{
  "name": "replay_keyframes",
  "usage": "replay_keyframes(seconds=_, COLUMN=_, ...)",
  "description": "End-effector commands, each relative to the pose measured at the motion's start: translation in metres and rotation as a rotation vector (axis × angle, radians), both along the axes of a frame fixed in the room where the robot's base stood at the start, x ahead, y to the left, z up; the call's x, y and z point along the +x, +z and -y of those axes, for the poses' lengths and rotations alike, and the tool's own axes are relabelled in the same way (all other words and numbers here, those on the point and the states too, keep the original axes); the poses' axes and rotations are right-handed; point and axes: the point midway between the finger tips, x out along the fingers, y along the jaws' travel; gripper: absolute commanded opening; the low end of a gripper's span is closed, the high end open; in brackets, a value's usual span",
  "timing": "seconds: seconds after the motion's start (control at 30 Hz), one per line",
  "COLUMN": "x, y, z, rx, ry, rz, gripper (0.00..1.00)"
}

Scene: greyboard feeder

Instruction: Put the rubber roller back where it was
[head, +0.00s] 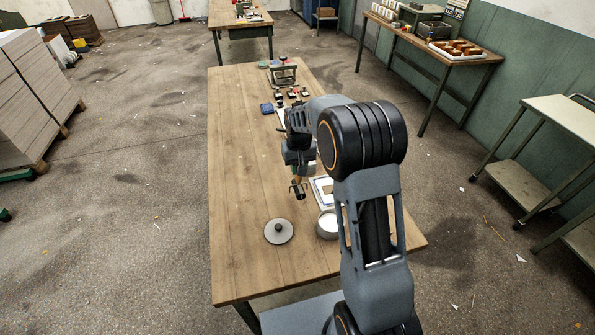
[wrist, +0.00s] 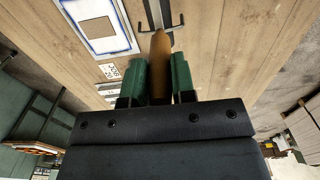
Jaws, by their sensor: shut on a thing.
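The rubber roller has a brown handle (wrist: 160,58), which is gripped between the green-padded fingers of my gripper (wrist: 160,82) in the wrist view. A dark metal frame extends from the handle's far end. In the head view the roller's dark end (head: 299,191) hangs below my gripper (head: 297,174), over the wooden table (head: 240,180). It appears to be above the tabletop, though the exact gap is unclear. A white panel with a blue border (wrist: 97,24) lies on the table beside it, partly hidden by my arm in the head view (head: 319,187). No stand for the roller is clearly visible.
A grey round lid with a black knob (head: 279,232) and a grey round pot (head: 326,226) are near the table's front. A small printed label (wrist: 109,71) lies by the panel. Small items and a device (head: 284,74) stand at the far end. The table's left side is clear.

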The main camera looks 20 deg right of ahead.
Motion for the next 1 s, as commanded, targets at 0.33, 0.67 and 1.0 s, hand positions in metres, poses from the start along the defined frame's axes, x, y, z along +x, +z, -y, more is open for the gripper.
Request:
replay_keyframes(seconds=0.33, x=0.017, y=-0.019, z=0.001, rx=0.0, ry=-0.001, rz=0.0, gripper=0.0)
replay_keyframes(seconds=0.67, x=0.02, y=-0.053, z=0.001, rx=0.0, ry=-0.001, rz=-0.001, gripper=0.0)
replay_keyframes(seconds=1.0, x=0.021, y=-0.057, z=0.001, rx=0.0, ry=-0.001, rz=0.001, gripper=0.0)
